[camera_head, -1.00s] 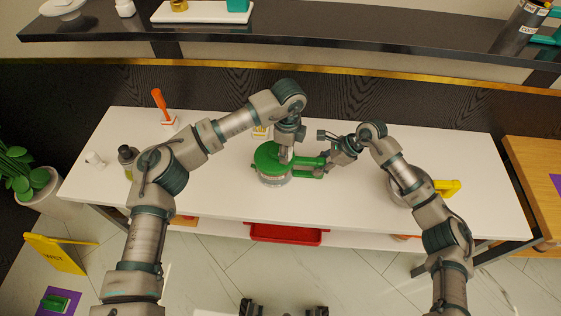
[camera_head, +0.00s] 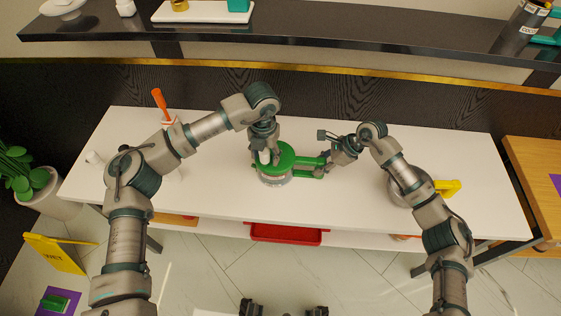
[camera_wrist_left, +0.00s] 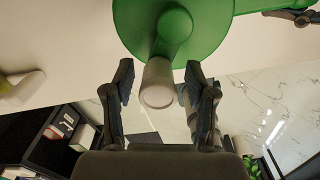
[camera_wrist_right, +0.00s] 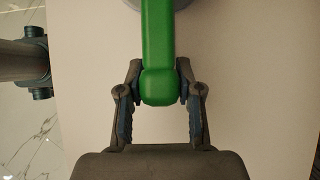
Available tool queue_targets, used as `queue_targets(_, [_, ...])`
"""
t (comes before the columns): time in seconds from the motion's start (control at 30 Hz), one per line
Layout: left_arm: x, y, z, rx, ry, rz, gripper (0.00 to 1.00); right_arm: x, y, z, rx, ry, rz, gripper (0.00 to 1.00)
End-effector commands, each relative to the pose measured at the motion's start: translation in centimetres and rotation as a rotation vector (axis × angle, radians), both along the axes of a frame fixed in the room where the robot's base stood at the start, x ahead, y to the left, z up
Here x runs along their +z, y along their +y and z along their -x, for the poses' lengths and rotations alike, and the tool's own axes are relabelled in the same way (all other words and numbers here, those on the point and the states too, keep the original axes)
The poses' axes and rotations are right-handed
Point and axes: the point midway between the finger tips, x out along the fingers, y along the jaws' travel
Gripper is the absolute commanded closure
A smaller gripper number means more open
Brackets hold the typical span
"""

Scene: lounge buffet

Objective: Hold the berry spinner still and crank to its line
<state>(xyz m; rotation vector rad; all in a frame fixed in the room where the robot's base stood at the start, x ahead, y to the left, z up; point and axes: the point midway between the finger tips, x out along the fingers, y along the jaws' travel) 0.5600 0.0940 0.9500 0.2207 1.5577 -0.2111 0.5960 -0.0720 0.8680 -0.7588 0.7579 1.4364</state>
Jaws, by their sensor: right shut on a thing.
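The berry spinner has a round green lid (camera_head: 292,158) over a clear bowl (camera_head: 277,182) and stands on the white table. The lid also shows in the left wrist view (camera_wrist_left: 213,22). Its pale crank knob (camera_wrist_left: 158,84) sits between the fingers of my left gripper (camera_wrist_left: 160,78). Those fingers are apart, with gaps on both sides of the knob. My right gripper (camera_wrist_right: 161,82) is shut on the end of the green side handle (camera_wrist_right: 158,45), to the right of the bowl in the head view (camera_head: 312,161). I cannot make out the line.
An orange-handled tool (camera_head: 160,101) stands at the table's back left, and a small white item (camera_head: 94,157) at its left end. A round metal object (camera_head: 408,186) and a yellow item (camera_head: 447,187) are behind my right arm. A dark shelf (camera_head: 340,36) runs above. The white tabletop (camera_head: 220,205) is clear at front.

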Motion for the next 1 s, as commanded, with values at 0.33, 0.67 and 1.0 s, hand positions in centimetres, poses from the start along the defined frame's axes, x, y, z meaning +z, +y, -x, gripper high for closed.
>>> queue_targets(0.33, [0.7, -0.1, 0.0, 0.001, -0.002, 0.002, 0.43, -0.6, -0.2, 0.1, -0.001, 0.006, 0.007, 1.00])
queue_targets(0.67, [7.5, -0.1, 0.0, 0.002, -0.003, 0.003, 0.43, -0.6, -0.1, 0.1, -0.002, 0.005, 0.006, 1.00])
queue_targets(1.0, [11.8, -0.1, 0.0, 0.000, -0.001, 0.001, 0.43, -0.6, -0.1, 0.1, -0.002, 0.005, 0.005, 1.00])
